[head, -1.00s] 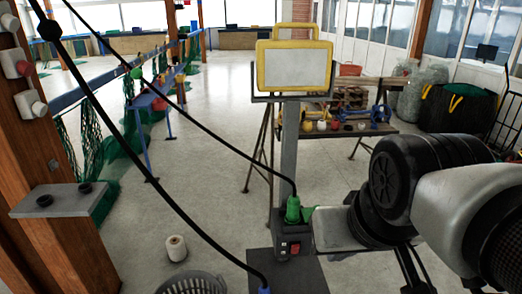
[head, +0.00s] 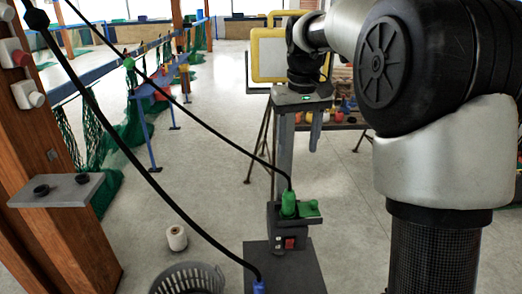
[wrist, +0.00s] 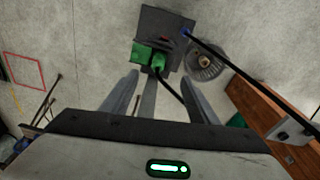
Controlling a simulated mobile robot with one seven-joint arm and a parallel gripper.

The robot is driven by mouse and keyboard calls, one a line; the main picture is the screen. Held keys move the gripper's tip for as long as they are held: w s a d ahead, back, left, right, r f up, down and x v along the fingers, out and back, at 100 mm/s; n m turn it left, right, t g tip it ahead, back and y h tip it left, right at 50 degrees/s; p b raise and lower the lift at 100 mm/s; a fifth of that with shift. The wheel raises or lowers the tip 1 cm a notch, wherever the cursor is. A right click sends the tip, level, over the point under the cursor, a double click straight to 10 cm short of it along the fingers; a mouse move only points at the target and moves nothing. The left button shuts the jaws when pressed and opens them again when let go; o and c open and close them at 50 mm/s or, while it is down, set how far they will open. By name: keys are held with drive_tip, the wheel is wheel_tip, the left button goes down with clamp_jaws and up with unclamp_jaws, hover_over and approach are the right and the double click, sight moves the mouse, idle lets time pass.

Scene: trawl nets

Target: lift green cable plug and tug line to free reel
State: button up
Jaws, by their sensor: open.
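The green cable plug (head: 288,203) stands upright in a dark socket box (head: 273,238) low on the lamp post, with a green flap (head: 309,209) beside it. A black cable (head: 215,120) runs from the plug up to the left. My gripper (head: 298,145) hangs fingers-down above the plug, apart from it, and is open and empty. In the wrist view, the plug (wrist: 158,62) lies just beyond the spread fingertips (wrist: 160,79). I cannot make out a reel or which line is the tug line.
A second black cable ends in a blue plug (head: 259,286) by the base plate.

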drive_tip(key=g, duration=0.1)
hover_over(289, 198)
drive_tip(key=w, duration=0.2)
wheel_tip(289, 198, down, 5)
drive_tip(key=f, duration=1.2)
drive_tip(key=shift+w+d+f, duration=0.1)
drive_tip(key=shift+d+f, duration=0.2)
drive_tip(key=shift+s+a+f, duration=0.1)
drive_tip(key=shift+s+f, duration=0.05)
drive_tip(key=shift+f, duration=1.2)
drive_tip(key=shift+s+a+f, duration=0.1)
drive_tip(key=shift+f, duration=1.2)
clamp_jaws()
wheel_tip(289, 198, up, 9)
drive_tip(key=shift+f, duration=0.1)
drive_tip(key=shift+s, duration=0.3)
drive_tip(key=s+f+m, duration=0.1)
drive_tip(key=s+f, duration=1)
drive_tip(key=s, duration=0.4)
drive_tip(key=shift+s+f+m, duration=0.15)
drive_tip(key=shift+s+m, duration=0.05)
drive_tip(key=shift+m, duration=0.1)
